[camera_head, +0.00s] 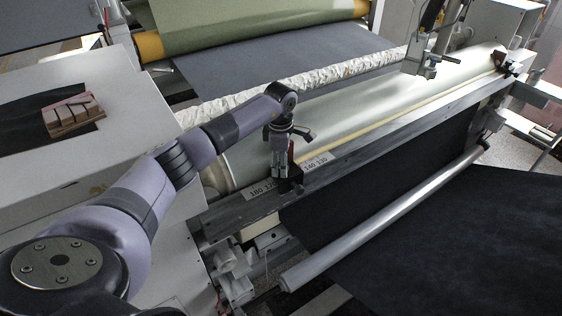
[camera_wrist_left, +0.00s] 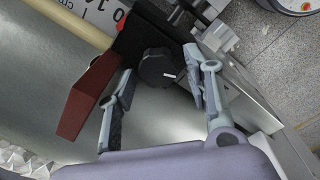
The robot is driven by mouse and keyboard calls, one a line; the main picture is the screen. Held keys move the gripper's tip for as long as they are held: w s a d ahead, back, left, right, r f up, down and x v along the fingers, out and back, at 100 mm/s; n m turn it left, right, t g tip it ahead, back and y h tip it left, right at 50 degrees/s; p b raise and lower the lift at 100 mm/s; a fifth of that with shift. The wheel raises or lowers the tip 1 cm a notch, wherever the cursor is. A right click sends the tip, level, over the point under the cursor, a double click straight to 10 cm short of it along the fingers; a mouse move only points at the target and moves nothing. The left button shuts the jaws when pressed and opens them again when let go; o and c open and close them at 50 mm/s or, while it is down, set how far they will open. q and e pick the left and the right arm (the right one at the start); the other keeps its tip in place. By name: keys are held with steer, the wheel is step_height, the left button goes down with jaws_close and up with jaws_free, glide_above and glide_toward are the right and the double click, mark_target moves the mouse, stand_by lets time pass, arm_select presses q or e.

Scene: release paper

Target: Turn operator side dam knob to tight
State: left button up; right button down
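The side dam knob (camera_wrist_left: 157,68) is a round black knob with a short white mark on its right side. It sits on a black block with a red plate (camera_wrist_left: 88,95) to its left; the red plate also shows in the head view (camera_head: 291,153). My left gripper (camera_head: 282,177) points down over the block at the near end of the long rail. In the wrist view its two fingers (camera_wrist_left: 159,62) are apart, one on each side of the knob, with narrow gaps visible. The knob is hidden in the head view. My right gripper is not in view.
A metal rail (camera_head: 370,142) with a number scale (camera_head: 317,161) runs to the far right, beside a long pale roller (camera_head: 340,108). A silver bar (camera_head: 380,219) lies in front over dark sheet.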

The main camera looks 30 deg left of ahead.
arm_select(q)
steer(key=c, duration=0.9)
steer(key=shift+n+b, duration=0.45)
steer(key=shift+n, duration=0.65)
steer(key=shift+c, duration=0.2)
steer(key=shift+n, duration=1.2)
steer(key=o, duration=1.1)
steer(key=shift+o, duration=0.2)
steer(key=shift+r, duration=0.15)
step_height(320, 180, up, 12)
steer(key=shift+s+d, duration=0.3)
steer(key=shift+d, duration=0.05)
